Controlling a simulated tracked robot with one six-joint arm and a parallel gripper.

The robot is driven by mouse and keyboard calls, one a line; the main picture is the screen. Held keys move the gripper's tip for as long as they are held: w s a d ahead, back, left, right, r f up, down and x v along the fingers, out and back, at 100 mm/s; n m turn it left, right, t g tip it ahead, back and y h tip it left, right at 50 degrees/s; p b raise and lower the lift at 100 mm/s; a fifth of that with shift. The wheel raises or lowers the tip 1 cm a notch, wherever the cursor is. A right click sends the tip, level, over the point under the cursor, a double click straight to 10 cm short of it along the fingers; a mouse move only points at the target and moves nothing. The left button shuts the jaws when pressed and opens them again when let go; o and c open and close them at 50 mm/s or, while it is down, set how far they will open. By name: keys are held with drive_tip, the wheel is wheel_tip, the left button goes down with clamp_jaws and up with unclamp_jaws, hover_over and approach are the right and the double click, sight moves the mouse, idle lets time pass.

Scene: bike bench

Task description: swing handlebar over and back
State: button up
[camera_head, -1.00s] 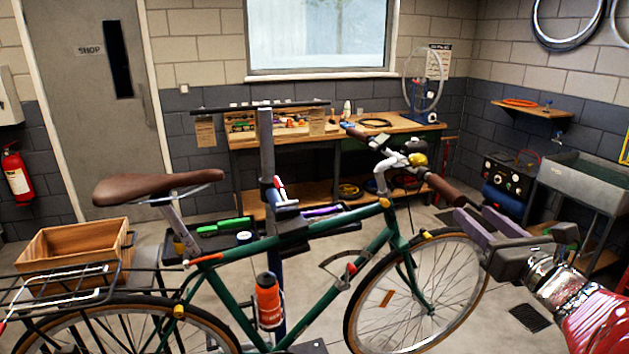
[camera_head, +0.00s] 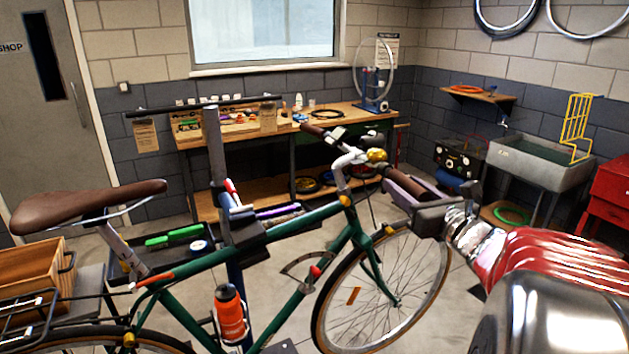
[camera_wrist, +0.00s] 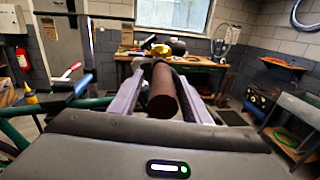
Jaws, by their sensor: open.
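The handlebar (camera_head: 348,159) is silver with brown grips and tops the front fork of a green bicycle (camera_head: 318,217) clamped in a repair stand. Its near brown grip (camera_head: 407,180) points toward my gripper (camera_head: 396,188). In the wrist view the brown grip (camera_wrist: 162,92) lies between the two open purple fingers of my gripper (camera_wrist: 158,95), with a gap visible on each side. The far grip (camera_head: 314,130) points to the back left. The front wheel (camera_head: 437,265) is turned at an angle to the frame. Whether a finger touches the grip cannot be told.
A workbench (camera_head: 352,117) with tools stands behind, under the window. A sink (camera_head: 545,160) and a red cabinet (camera_head: 612,190) stand at the right. A brown saddle (camera_head: 85,203) and a wooden crate (camera_head: 25,270) are at the left. Open floor lies around the front wheel.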

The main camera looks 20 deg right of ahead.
drive_tip(key=shift+s+d, duration=0.1)
drive_tip(key=shift+c, duration=0.3)
clamp_jaws()
